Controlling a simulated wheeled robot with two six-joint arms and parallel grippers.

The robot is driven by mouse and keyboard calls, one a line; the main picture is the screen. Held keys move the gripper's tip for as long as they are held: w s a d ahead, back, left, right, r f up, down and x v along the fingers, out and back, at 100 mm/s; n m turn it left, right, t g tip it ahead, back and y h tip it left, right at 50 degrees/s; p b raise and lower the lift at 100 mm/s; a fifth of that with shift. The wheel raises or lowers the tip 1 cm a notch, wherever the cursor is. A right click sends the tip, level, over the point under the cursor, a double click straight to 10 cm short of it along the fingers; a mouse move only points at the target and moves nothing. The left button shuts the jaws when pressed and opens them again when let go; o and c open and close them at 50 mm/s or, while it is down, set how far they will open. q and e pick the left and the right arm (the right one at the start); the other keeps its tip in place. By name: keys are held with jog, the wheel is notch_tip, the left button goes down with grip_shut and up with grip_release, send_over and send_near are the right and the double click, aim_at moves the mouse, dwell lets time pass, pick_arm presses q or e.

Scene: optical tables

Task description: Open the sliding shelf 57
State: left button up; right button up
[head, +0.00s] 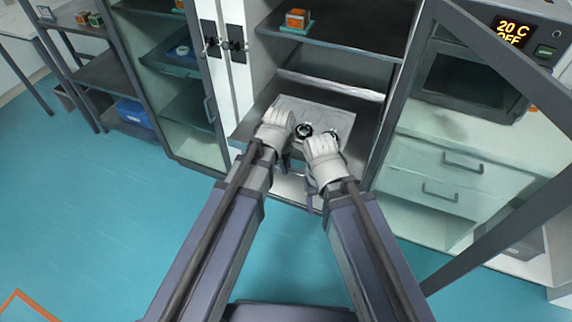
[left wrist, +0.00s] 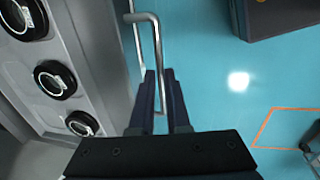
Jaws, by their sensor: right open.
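The sliding shelf (head: 352,115) is a grey panel with dark round fittings, low inside the open middle cabinet. In the left wrist view its panel (left wrist: 85,85) shows several round fittings at the left. A metal bar handle (left wrist: 153,45) stands along its edge. My left gripper (left wrist: 161,80) has its two dark fingers close on either side of this bar and appears shut on it. In the head view my left gripper (head: 285,160) is at the shelf's front, its fingers partly hidden. My right gripper (head: 311,192) is open, lower and to the right, in front of the shelf.
An open glass door (head: 480,130) stands right of the shelf, and a glass-fronted cabinet (head: 185,110) is at the left. An orange box (head: 297,19) sits on the upper shelf (head: 345,32). The teal floor (head: 90,215) is clear at the left.

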pick_arm(q)
jog(key=o, duration=0.4)
jog(key=shift+r, duration=0.15)
notch_tip(320, 180, up, 7)
jog(key=s+p, duration=0.1)
jog(key=p, duration=0.6)
jog(key=shift+s+a+r+p, duration=0.15)
jog(key=shift+s+a+p, duration=0.05)
jog(key=shift+p, duration=0.15)
jog(key=s+a+m+g, duration=0.1)
jog(key=s+a+m, duration=0.4)
jog(key=a+m, duration=0.85)
jog(key=s+d+m+g+y, duration=0.1)
jog(key=s+d+m, duration=0.3)
jog(key=d, duration=0.8)
jog(key=shift+s+d+m+y, duration=0.3)
jog(key=shift+s+m+y, duration=0.1)
jog(key=shift+s, duration=0.55)
